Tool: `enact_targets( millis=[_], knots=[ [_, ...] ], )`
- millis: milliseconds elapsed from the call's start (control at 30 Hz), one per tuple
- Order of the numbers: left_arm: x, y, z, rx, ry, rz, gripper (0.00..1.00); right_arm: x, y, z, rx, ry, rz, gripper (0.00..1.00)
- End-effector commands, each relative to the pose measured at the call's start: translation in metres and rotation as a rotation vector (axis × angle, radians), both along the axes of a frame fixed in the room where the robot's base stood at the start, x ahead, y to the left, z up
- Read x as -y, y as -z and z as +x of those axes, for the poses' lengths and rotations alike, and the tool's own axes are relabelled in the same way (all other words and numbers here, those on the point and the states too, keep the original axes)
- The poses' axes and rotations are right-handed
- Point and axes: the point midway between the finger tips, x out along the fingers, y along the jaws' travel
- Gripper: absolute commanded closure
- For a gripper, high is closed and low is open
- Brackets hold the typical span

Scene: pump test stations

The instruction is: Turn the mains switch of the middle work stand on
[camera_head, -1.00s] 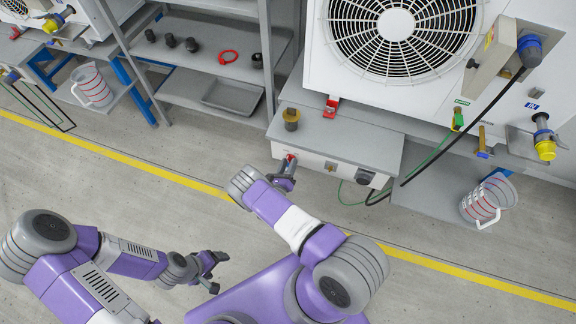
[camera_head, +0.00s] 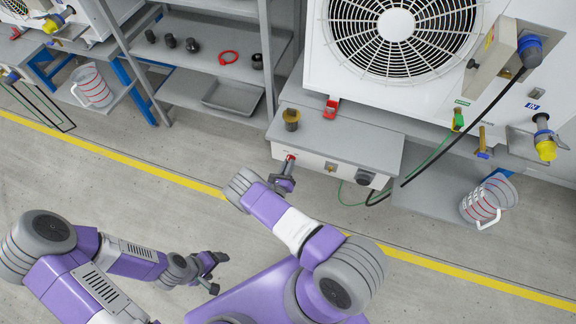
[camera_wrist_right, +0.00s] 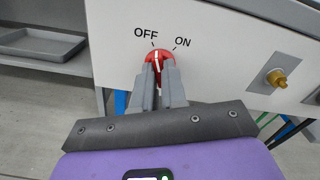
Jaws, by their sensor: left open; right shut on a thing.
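The mains switch is a red rotary knob (camera_wrist_right: 157,58) with a white line, on the pale front of the middle stand's box (camera_head: 325,168). OFF and ON are printed above it, OFF at left and ON at right. The white line points up, nearer the OFF mark than the ON mark. My right gripper (camera_wrist_right: 159,80) is shut on the knob, with a grey finger on each side. In the head view the right gripper (camera_head: 287,172) is at the left end of the box front and partly hides the switch. My left gripper (camera_head: 212,272) is open and empty above the floor.
A brass fitting (camera_wrist_right: 276,78) sticks out right of the switch. A black round socket (camera_head: 364,178) and cables are at the box's right end. A measuring jug (camera_head: 482,204) stands further right. A shelf rack (camera_head: 215,90) is at left. The floor in front is clear.

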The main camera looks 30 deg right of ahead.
Motion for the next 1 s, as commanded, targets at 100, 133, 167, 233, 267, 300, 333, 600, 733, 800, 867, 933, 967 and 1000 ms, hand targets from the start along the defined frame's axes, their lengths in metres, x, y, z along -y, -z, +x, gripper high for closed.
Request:
enact_targets(
  millis=[100, 133, 167, 233, 267, 300, 333, 600, 733, 800, 867, 933, 967, 1000],
  knots=[
    [0.0, 0.0012, 0.0001, 0.0, 0.0, 0.0, 0.24, -0.0004, 0.0009, -0.0005, 0.068, -0.001, 0.059, 1.0],
    [-0.0001, 0.0013, 0.0, 0.0, 0.0, 0.0, 0.24, -0.0004, 0.0011, -0.0006, 0.087, -0.001, 0.076, 1.0],
    [0.0, 0.0014, 0.0, 0.0, 0.0, 0.0, 0.24, -0.0006, 0.0012, -0.0006, 0.109, -0.001, 0.094, 1.0],
    [-0.0001, 0.0015, 0.0, 0.0, 0.0, 0.0, 0.24, -0.0008, 0.0009, -0.0005, 0.159, -0.002, 0.137, 1.0],
    [0.0, 0.0014, 0.0, 0.0, 0.0, 0.0, 0.24, -0.0007, 0.0008, -0.0004, 0.181, -0.002, 0.155, 1.0],
    [-0.0001, 0.0013, 0.0, 0.0, 0.0, 0.0, 0.24, -0.0005, 0.0008, -0.0004, 0.21, -0.002, 0.181, 1.0],
    [0.0, 0.0012, 0.0001, 0.0, 0.0, 0.0, 0.24, -0.0004, 0.0007, -0.0005, 0.231, -0.001, 0.199, 1.0],
    [0.0, -0.0014, 0.0001, 0.0, 0.0, 0.0, 0.24, -0.0007, 0.0008, -0.0006, 0.421, -0.001, 0.363, 1.0],
    [0.0, -0.003, 0.0, 0.0, 0.0, 0.0, 0.24, -0.0005, 0.0007, -0.0007, 0.503, 0.001, 0.433, 1.0],
    [0.0, -0.0039, 0.0001, 0.0, 0.0, 0.0, 0.24, -0.0006, 0.0007, -0.0006, 0.542, 0.001, 0.466, 1.0],
    [0.0, -0.0046, 0.0001, 0.0, 0.0, 0.0, 0.24, -0.0008, 0.0008, -0.0005, 0.572, 0.0, 0.492, 1.0],
    [0.0, -0.0054, 0.0, 0.0, 0.0, 0.0, 0.24, -0.0009, 0.0009, -0.0005, 0.604, 0.0, 0.519, 1.0],
    [0.0, -0.0057, 0.0, 0.0, 0.0, 0.0, 0.24, -0.0009, 0.001, -0.0005, 0.616, 0.0, 0.529, 1.0],
    [0.0, -0.006, 0.0, 0.0, 0.0, 0.0, 0.24, -0.0009, 0.0011, -0.0005, 0.63, 0.0, 0.542, 1.0]
  ],
)
